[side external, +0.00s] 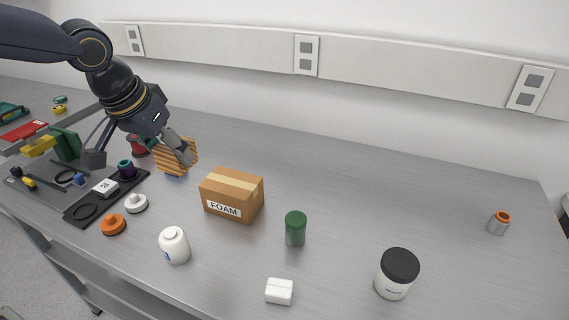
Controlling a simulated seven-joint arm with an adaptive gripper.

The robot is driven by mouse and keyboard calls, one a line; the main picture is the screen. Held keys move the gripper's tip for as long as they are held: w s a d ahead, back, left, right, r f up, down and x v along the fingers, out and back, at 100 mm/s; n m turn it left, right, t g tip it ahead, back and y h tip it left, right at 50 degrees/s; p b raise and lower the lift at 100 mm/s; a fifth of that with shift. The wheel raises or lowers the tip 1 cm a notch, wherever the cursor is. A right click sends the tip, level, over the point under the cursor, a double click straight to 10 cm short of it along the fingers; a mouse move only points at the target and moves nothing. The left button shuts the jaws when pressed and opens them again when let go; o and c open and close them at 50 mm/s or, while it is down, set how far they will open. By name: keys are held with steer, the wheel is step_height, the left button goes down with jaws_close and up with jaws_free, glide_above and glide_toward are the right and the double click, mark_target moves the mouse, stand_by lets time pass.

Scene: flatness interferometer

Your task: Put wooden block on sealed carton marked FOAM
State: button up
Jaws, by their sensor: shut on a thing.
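The wooden block (173,158) is light brown with darker stripes. My gripper (184,152) is shut on it, left of and behind the carton. One finger lies across the block's face and hides part of it. I cannot tell whether the block touches the table or hangs just above it. The sealed carton marked FOAM (233,194) is a brown box with pale tape along its top and a white label on its front. It stands upright on the table, its top bare, apart from the block.
A black tray (103,196) with parts lies left. A red spool (137,147) is behind my gripper. The table's right rear is mostly clear.

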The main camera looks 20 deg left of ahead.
steer(key=w+f, duration=0.3)
steer(key=w, duration=0.1)
steer(key=w+d+f, duration=0.1)
steer(key=w+f, duration=0.2)
steer(key=w, duration=0.1)
steer(key=w+d+f, duration=0.1)
steer(key=w+f, duration=0.2)
steer(key=w, duration=0.1)
steer(key=shift+w+d+f, duration=0.1)
steer(key=shift+d+f, duration=0.05)
steer(key=shift+f, duration=1.55)
steer(key=shift+f, duration=0.15)
steer(key=o, duration=1.2)
